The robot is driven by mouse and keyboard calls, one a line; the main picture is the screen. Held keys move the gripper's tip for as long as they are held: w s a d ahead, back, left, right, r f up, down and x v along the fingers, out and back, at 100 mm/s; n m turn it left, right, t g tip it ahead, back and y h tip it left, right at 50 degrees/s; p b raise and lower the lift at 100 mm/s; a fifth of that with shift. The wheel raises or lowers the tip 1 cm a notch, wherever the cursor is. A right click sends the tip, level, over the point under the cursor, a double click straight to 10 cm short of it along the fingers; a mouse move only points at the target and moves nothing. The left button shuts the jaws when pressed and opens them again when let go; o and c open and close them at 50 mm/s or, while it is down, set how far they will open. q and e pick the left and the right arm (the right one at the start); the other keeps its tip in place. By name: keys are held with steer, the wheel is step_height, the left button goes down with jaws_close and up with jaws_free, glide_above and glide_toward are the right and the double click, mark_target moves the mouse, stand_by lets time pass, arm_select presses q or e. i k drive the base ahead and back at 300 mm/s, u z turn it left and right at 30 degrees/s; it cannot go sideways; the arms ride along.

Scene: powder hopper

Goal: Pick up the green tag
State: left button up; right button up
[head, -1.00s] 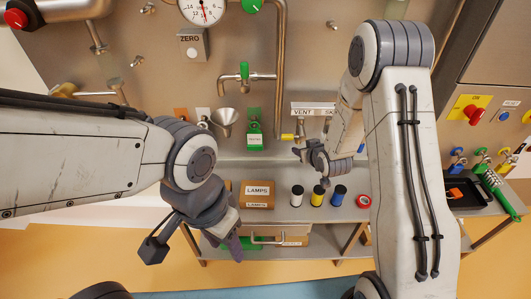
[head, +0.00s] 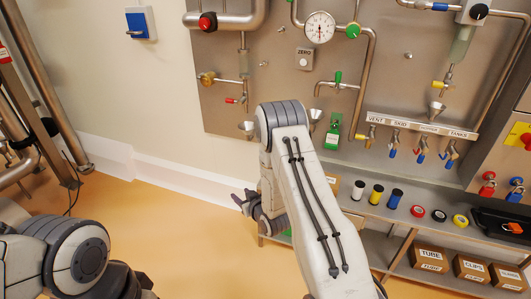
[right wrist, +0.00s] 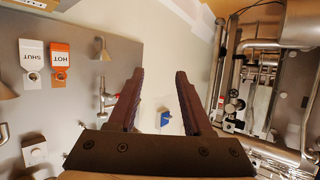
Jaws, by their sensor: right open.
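The green tag (head: 333,134) hangs on the steel panel, right of my right arm in the head view, with a pale label on its face. A small metal funnel (head: 314,115) is just left of it. My right gripper (head: 243,203) points left, below and to the left of the tag and well apart from it. In the right wrist view its two fingers (right wrist: 160,100) are open with nothing between them. The green tag is not visible in the wrist view. My left arm shows at the bottom left of the head view, but its gripper is out of sight.
The wrist view shows an orange HOT tag (right wrist: 60,64) and a white SHUT tag (right wrist: 31,63), upside down. A shelf carries white, yellow and blue spools (head: 376,194). Valves and pipes jut from the panel (head: 280,80). The floor (head: 190,240) at left is clear.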

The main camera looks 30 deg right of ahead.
mark_target(332, 139)
steer(key=z, duration=1.5)
steer(key=k, duration=0.1)
steer(key=u, duration=2.2)
steer(key=i, duration=1.1)
steer(key=z, duration=0.8)
steer(key=i, duration=0.65)
steer(key=z, duration=1.15)
steer(key=i, duration=0.4)
steer(key=z, duration=0.45)
